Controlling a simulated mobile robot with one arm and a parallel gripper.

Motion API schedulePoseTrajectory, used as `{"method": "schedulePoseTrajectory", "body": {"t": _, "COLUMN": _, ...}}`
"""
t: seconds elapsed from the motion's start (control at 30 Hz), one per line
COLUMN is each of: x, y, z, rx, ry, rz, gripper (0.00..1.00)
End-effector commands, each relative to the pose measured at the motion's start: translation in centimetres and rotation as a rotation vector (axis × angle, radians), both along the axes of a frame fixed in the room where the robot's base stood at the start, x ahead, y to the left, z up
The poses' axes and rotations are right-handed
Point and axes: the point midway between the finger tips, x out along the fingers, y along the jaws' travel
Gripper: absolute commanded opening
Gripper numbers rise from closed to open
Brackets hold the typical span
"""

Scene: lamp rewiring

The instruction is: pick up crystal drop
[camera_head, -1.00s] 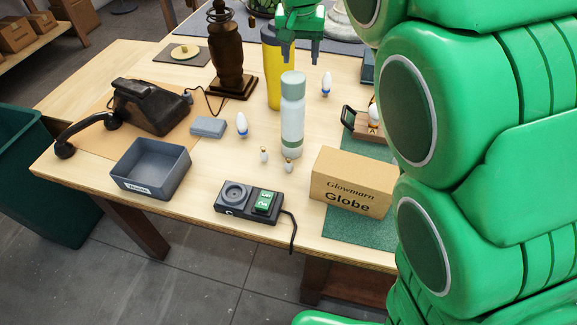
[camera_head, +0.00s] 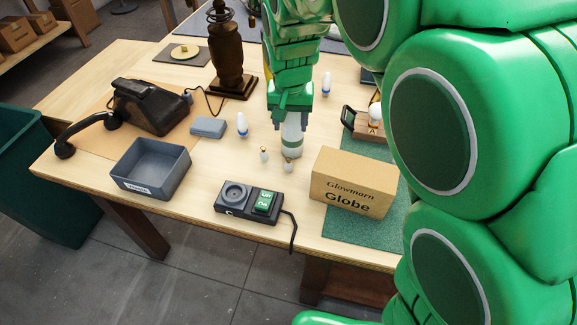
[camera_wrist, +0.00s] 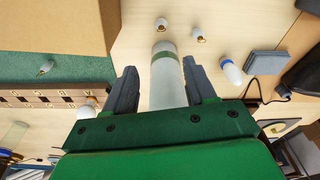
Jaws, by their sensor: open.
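I cannot make out a crystal drop for certain in either view. My gripper (camera_head: 290,118) is open and points down over the bottle (camera_head: 292,142), hiding its upper part in the head view. In the wrist view, the fingers of my gripper (camera_wrist: 161,88) stand on either side of the pale bottle (camera_wrist: 167,85), with gaps visible between them and it.
A Globe carton (camera_head: 352,184) stands right of the bottle on a green mat (camera_head: 350,233). A black tester (camera_head: 232,211) lies in front. A grey tray (camera_head: 125,185), a dark telephone (camera_head: 150,108) and a brown lamp base (camera_head: 229,65) are left. White-blue bulbs (camera_head: 242,125) stand nearby.

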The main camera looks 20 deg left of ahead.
Motion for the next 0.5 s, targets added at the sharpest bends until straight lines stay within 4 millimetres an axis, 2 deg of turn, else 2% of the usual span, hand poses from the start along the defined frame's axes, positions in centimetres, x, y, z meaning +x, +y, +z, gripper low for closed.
{"method": "schedulePoseTrajectory", "body": {"t": 0.03, "x": -0.2, "y": -0.1, "z": -2.3, "rx": -0.005, "ry": 0.009, "rz": 0.0, "gripper": 0.55}}
{"method": "schedulePoseTrajectory", "body": {"t": 0.1, "x": -0.2, "y": -0.1, "z": -4.7, "rx": -0.005, "ry": 0.01, "rz": 0.0, "gripper": 0.55}}
{"method": "schedulePoseTrajectory", "body": {"t": 0.2, "x": -0.1, "y": 0.0, "z": -6.9, "rx": -0.002, "ry": 0.005, "rz": -0.001, "gripper": 0.55}}
{"method": "schedulePoseTrajectory", "body": {"t": 0.5, "x": 0.0, "y": 0.0, "z": -9.6, "rx": -0.002, "ry": 0.004, "rz": -0.001, "gripper": 0.55}}
